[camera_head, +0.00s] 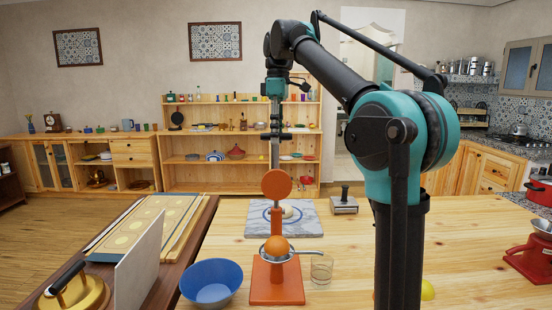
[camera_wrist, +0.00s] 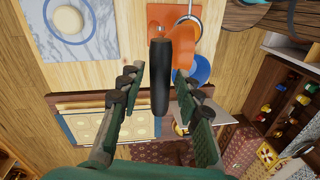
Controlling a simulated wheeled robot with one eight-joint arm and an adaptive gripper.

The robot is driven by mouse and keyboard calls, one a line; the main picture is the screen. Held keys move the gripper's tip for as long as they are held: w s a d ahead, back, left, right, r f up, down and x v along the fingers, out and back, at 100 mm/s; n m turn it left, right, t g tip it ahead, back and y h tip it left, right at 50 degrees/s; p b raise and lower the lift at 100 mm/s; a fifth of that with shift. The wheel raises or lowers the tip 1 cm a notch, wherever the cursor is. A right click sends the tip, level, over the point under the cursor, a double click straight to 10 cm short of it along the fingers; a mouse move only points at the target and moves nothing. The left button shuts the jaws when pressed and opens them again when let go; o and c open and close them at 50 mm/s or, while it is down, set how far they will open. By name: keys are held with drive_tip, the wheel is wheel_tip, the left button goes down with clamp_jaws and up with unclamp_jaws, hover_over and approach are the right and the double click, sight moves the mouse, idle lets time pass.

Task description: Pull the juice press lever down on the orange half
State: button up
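The orange juice press (camera_head: 277,288) stands on the wooden table. Its lever (camera_head: 275,155) stands upright above a round orange head. The orange half (camera_head: 277,246) sits in the press cup under that head, with a gap between them. My gripper (camera_head: 276,132) is high at the lever's upper part. In the wrist view my gripper (camera_wrist: 158,84) is open, and the lever's black handle (camera_wrist: 160,72) lies between its two fingers, with gaps visible on both sides. The press body (camera_wrist: 170,14) is at the top there. The orange half is not clearly visible in the wrist view.
A blue bowl (camera_head: 211,282) is left of the press, and a glass (camera_head: 321,268) is close on its right. A marble board (camera_head: 302,226) lies behind it. A board game (camera_head: 130,228) lies on the side table. A red grinder (camera_head: 533,255) stands far right.

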sight(276, 157)
drive_tip(key=f, duration=0.4)
drive_tip(key=s+f, duration=0.1)
drive_tip(key=f, duration=0.1)
drive_tip(key=shift+a+f, duration=0.1)
drive_tip(key=shift+f, duration=0.3)
clamp_jaws()
